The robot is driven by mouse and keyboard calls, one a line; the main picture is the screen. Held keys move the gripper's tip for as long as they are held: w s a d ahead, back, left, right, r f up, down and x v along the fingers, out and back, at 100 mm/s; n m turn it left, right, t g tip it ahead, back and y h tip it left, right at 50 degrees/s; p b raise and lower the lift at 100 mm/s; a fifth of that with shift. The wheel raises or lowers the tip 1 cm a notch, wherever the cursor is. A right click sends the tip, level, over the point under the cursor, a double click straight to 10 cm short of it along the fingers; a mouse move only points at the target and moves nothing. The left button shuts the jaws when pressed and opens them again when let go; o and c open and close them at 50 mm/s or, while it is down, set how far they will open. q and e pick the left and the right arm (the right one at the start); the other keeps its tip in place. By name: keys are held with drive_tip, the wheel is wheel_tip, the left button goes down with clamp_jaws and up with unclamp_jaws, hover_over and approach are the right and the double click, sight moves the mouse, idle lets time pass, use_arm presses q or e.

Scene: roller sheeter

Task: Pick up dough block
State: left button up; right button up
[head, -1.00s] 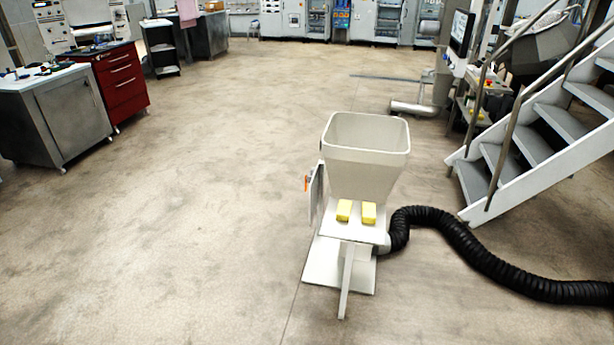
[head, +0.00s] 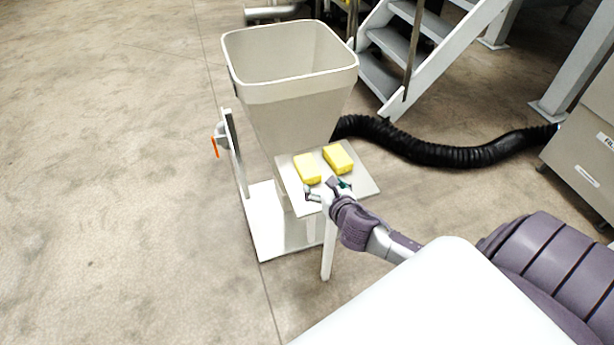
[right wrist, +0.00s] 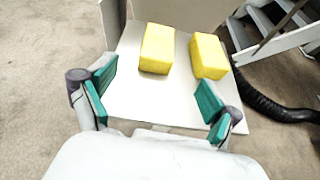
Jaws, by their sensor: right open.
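Two yellow dough blocks lie apart, side by side, on a small white shelf (head: 362,186) in front of a hopper. The left dough block (head: 307,168) and the right dough block (head: 339,159) also show in the right wrist view, left (right wrist: 157,48) and right (right wrist: 209,56). My right gripper (head: 327,187) is at the shelf's front edge, just short of the left block. Its green-padded fingers (right wrist: 155,97) are spread wide with nothing between them but bare shelf; both blocks lie beyond the fingertips. My left gripper is not in view.
The beige hopper (head: 290,85) rises behind the shelf. A lever with an orange tip (head: 214,147) stands at its left. A black hose (head: 440,150) runs right. Metal stairs (head: 410,50) stand behind. The floor at left is clear.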

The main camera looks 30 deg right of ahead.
sight(307, 174)
drive_tip(key=shift+w+d+r+n, duration=0.15)
drive_tip(key=shift+w+n, duration=0.1)
drive_tip(key=shift+w, duration=0.2)
drive_tip(key=shift+w+r+n, duration=0.15)
drive_tip(key=shift+w+n, duration=0.1)
drive_tip(key=shift+w, duration=0.2)
drive_tip(key=b+x, duration=0.1)
drive_tip(key=x, duration=0.5)
drive_tip(key=shift+f, duration=0.1)
drive_tip(key=shift+w+d+f, duration=0.1)
drive_tip(key=shift+w+f, duration=0.1)
drive_tip(key=shift+w, duration=0.3)
drive_tip(key=shift+w+d+f+b, duration=0.1)
drive_tip(key=shift+w+f+b, duration=0.15)
drive_tip(key=shift+b, duration=0.05)
drive_tip(key=x, duration=0.2)
drive_tip(key=b+x, duration=0.1)
drive_tip(key=x, duration=0.1)
drive_tip(key=shift+w+f, duration=0.1)
drive_tip(key=shift+f, duration=0.25)
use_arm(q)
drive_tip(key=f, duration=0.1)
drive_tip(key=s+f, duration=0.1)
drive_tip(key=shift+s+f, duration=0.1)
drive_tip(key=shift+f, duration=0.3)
